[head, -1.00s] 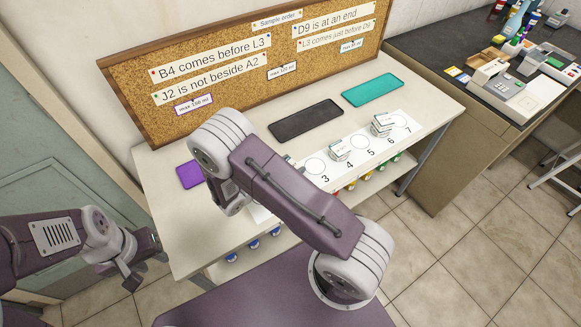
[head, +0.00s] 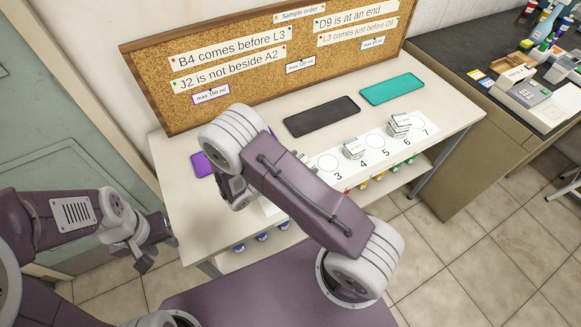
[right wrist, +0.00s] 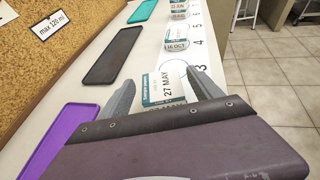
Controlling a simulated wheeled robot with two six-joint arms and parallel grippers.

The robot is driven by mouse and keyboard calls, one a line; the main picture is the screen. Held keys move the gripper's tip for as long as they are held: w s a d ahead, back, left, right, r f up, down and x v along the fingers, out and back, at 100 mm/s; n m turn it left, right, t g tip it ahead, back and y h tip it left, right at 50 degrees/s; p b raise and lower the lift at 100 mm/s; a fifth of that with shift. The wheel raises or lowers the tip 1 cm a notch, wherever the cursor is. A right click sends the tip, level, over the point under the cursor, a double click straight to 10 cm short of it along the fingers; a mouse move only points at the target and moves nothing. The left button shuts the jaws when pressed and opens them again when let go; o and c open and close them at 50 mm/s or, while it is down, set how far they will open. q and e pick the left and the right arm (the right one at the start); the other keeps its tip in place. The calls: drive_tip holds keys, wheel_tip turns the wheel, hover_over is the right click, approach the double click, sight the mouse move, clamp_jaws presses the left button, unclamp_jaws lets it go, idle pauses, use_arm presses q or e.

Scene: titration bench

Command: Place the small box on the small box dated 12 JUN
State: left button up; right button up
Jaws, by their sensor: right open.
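A small white box with a teal band, dated 27 MAY (right wrist: 160,90), stands between the fingers of my open right gripper (right wrist: 162,97) in the right wrist view; they look apart from it. Another small box, dated 16 OCT (right wrist: 177,43), stands farther along the numbered strip, by the 4, and shows in the head view (head: 353,148). Small boxes by the 6 (head: 401,125) look stacked; in the right wrist view a far label (right wrist: 178,6) seems to read JUN, its day too small to tell. My left gripper (head: 158,250) looks open and empty, off the table's left side.
Purple (right wrist: 60,140), black (head: 322,116) and teal (head: 392,88) mats lie behind the numbered strip (head: 325,162). A cork board (head: 260,75) stands along the back. Colored items sit on a shelf below. The circle by the 3 is bare.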

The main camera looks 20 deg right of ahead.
drive_tip(key=v, duration=1)
drive_tip(key=s+d+r+m+g+y, duration=0.1)
drive_tip(key=s+m+y, duration=0.3)
drive_tip(key=m, duration=0.7)
drive_tip(key=s+d+r+m+g+y, duration=0.1)
drive_tip(key=s+m+g+y, duration=0.1)
drive_tip(key=s+m+y, duration=0.3)
drive_tip(key=m+y, duration=0.4)
drive_tip(key=m, duration=0.2)
drive_tip(key=shift+d+r, duration=0.3)
drive_tip(key=shift+s, duration=0.1)
